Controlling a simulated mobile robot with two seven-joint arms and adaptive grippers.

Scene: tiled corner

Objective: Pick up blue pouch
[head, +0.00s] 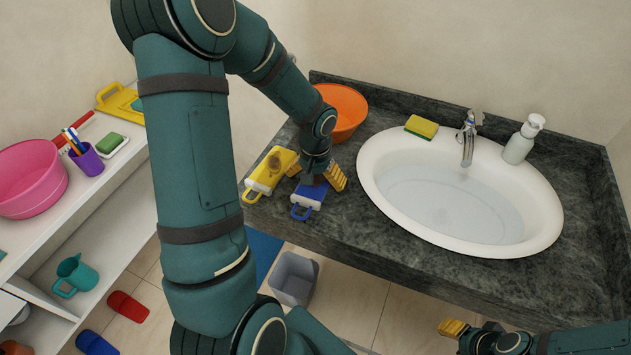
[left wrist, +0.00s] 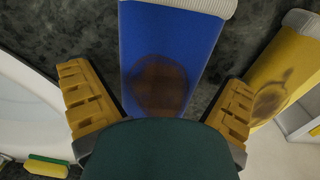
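The blue pouch (head: 309,195) lies on the dark stone counter near its left front corner. It has a blue loop handle and a white edge. In the left wrist view the blue pouch (left wrist: 170,50) shows a brown round mark, and my palm hides its lower part. My left gripper (head: 316,175) is over the pouch. Its yellow fingers (left wrist: 158,108) are spread on either side of the pouch, with gaps between. My right gripper (head: 453,328) is at the bottom right of the head view, away from the pouch; its opening cannot be made out.
A yellow pouch (head: 270,172) lies just left of the blue one. An orange bowl (head: 343,110) stands behind, and a white sink (head: 375,191) is to the right. A sponge (head: 421,127) and soap dispenser (head: 522,140) stand behind the sink. A grey bin (head: 293,279) is below.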

